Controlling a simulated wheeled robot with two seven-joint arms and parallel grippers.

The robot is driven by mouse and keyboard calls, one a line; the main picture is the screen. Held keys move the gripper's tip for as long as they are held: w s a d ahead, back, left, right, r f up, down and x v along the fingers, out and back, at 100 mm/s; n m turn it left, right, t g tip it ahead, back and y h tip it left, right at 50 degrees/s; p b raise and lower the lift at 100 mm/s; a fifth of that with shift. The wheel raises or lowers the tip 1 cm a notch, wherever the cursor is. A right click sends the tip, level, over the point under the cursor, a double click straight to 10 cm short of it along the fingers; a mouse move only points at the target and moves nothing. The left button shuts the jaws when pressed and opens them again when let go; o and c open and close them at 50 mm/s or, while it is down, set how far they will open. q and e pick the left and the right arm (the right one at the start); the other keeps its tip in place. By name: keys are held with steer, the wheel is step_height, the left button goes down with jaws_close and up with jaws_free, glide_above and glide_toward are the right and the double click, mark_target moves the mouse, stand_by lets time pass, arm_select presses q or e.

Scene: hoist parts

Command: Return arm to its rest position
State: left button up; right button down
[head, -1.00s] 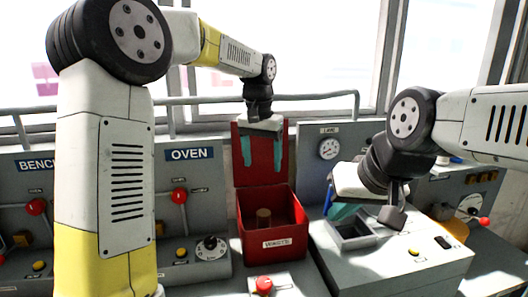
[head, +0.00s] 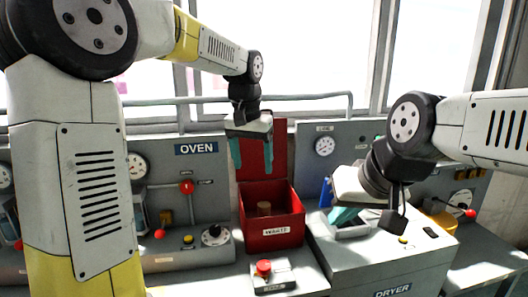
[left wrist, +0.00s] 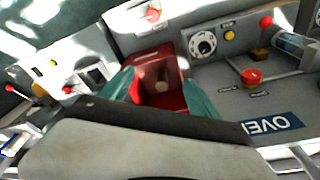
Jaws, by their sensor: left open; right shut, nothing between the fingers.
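My left gripper (head: 254,158) is open, with its two teal fingers pointing down. It hangs empty in front of the raised lid of the red box (head: 272,232), above and a little left of the box opening. In the left wrist view, the teal fingers (left wrist: 160,95) stand either side of the red box (left wrist: 158,62). A brown cylinder (head: 264,208) stands inside the box. My right gripper (head: 345,215) is at the right, over the recess in the top of the dryer cabinet, with its teal fingers partly hidden by its own body.
The oven panel (head: 185,232) with a red-knobbed lever and dial stands left of the box. A red button (head: 263,267) sits in front of the box. The dryer cabinet (head: 380,265) is at the right. A rail (head: 300,97) runs behind, near the left arm.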

arm_select(q)
steer(key=s+a+n+t, duration=0.1)
steer(key=s+a, duration=0.2)
steer(key=s, duration=0.4)
steer(key=s+a+f+n+t+h, duration=0.1)
steer(key=s+a+t, duration=0.1)
steer(key=s+a, duration=0.2)
steer(key=s+a+f+n+t, duration=0.1)
steer(key=s+a, duration=0.3)
steer(key=s, duration=0.6)
steer(key=shift+s, duration=0.2)
